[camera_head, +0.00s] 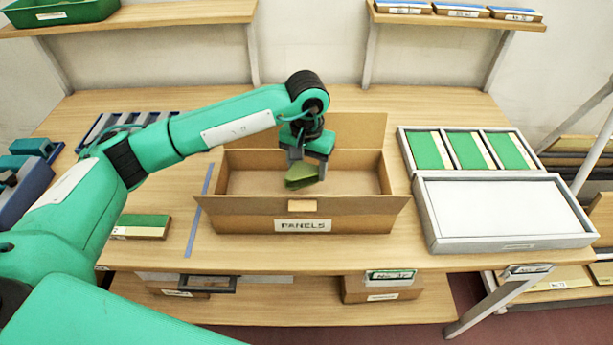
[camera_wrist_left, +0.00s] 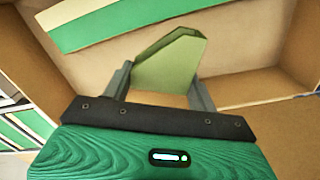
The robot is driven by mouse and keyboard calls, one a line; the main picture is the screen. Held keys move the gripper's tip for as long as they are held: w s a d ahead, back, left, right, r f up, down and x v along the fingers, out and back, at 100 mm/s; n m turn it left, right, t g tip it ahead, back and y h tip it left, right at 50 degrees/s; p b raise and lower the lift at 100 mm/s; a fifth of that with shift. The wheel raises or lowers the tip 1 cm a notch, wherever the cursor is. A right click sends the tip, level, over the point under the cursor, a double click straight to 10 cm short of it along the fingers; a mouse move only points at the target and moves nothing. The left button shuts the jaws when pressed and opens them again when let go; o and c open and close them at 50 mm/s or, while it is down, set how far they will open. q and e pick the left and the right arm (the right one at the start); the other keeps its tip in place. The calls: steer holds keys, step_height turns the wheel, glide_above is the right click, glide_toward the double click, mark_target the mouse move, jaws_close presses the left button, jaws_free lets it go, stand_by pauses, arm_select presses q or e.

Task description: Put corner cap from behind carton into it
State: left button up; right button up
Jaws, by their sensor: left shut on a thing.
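The carton (camera_head: 302,222), labelled PANELS, stands open on the table, its flaps folded outward. My left gripper (camera_head: 308,165) is over the carton's opening, pointing down. It is shut on the corner cap (camera_head: 301,176), an olive-green angular piece. In the left wrist view the cap (camera_wrist_left: 172,62) shows between the fingers, with the carton's brown walls (camera_wrist_left: 305,50) around it. From the head view I cannot tell how far the cap is below the rim. A green and cream panel (camera_wrist_left: 120,22) shows beyond the cap in the wrist view. My right gripper is not in view.
A grey tray (camera_head: 506,243) with a white inside stands right of the carton, before a divided tray (camera_head: 404,143) of green panels. A green-topped block (camera_head: 142,226) lies left of a blue line (camera_head: 199,210). Shelves hang behind. Some table is clear beside the carton.

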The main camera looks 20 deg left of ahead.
mark_target(307, 189)
arm_select(q)
steer(key=shift+f, duration=0.55)
step_height(307, 189, down, 3)
steer(key=shift+f+p, duration=0.2)
steer(key=shift+p, duration=0.25)
steer(key=shift+f, duration=0.35)
steer(key=o, duration=0.9)
steer(key=shift+o, duration=0.2)
steer(key=shift+r, duration=0.3)
step_height(307, 189, up, 3)
steer(key=shift+f+b, duration=0.15)
steer(key=shift+b, duration=0.4)
step_height(307, 189, up, 8)
steer(key=shift+f+b, duration=0.1)
steer(key=shift+b, duration=0.7)
steer(key=shift+r, duration=0.55)
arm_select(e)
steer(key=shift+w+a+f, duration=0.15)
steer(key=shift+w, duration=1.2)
